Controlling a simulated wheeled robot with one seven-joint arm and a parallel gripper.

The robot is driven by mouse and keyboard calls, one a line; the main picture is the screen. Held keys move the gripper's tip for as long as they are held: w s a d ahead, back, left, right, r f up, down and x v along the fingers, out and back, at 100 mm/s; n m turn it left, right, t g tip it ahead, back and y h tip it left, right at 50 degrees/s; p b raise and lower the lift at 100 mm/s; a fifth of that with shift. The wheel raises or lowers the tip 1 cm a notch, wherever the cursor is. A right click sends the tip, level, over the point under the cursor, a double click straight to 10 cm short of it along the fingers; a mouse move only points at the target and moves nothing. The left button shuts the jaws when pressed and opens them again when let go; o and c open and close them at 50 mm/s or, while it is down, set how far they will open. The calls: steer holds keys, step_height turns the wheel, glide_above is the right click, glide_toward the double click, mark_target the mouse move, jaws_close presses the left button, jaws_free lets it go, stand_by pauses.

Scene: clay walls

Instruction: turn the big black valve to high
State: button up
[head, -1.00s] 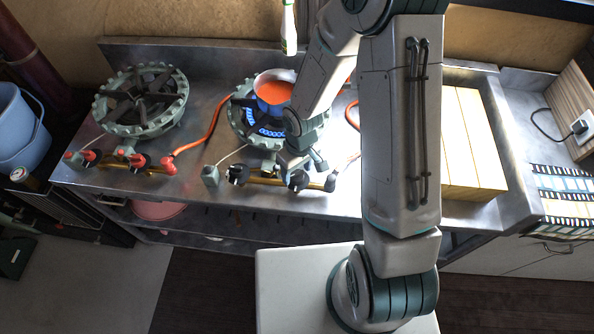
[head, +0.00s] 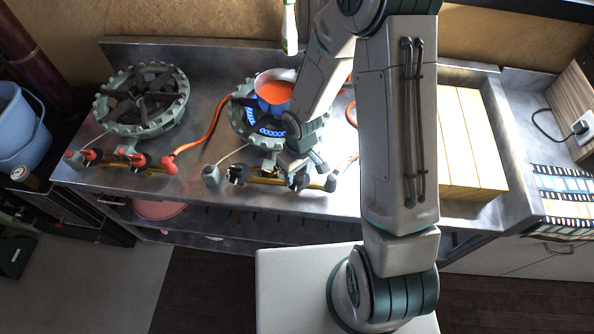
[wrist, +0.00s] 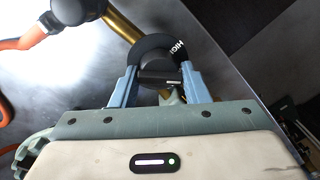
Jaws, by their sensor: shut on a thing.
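The big black valve (wrist: 176,50) shows in the wrist view as a round dial with white "HIGH" lettering and a bar handle. My gripper (wrist: 160,78) is shut on its handle, with one blue finger on each side. The fingers hide part of the dial. In the head view the valve (head: 299,181) sits on the brass pipe at the front of the right burner (head: 238,118), partly under my gripper (head: 301,167). Blue flame burns at that burner, beneath a pot (head: 274,92) with orange-red contents.
Another black knob (head: 238,174) sits left on the same pipe. The left burner (head: 141,100) has red-marked knobs (head: 139,161) and shows no flame. An orange hose (head: 205,132) crosses the steel counter between the burners.

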steer(key=n, duration=0.5)
steer(key=shift+w, duration=0.1)
steer(key=n, duration=0.5)
steer(key=shift+r+h, duration=0.1)
steer(key=shift+h, duration=0.2)
steer(key=shift+a+n, duration=0.1)
steer(key=shift+n, duration=0.3)
steer(key=o, duration=0.9)
steer(key=r, duration=0.4)
steer(key=r+p, duration=0.1)
steer(key=r, duration=0.4)
steer(key=w+r, duration=0.1)
steer(key=r, duration=0.3)
steer(key=shift+r, duration=0.4)
steer(key=s+d+r+m+t, duration=0.1)
steer(key=s+d+r+m, duration=0.2)
steer(key=s+r+m, duration=0.1)
steer(key=s+d+r+m+t, duration=0.1)
steer(key=s+d+r+m, duration=0.3)
steer(key=r+m, duration=0.3)
steer(key=s+d+r+m+t, duration=0.2)
steer(key=s+d+r+m, duration=0.1)
steer(key=r+m, duration=0.3)
steer(key=shift+s+d+m, duration=0.4)
steer(key=shift+d+m, duration=0.2)
steer(key=shift+d, duration=0.15)
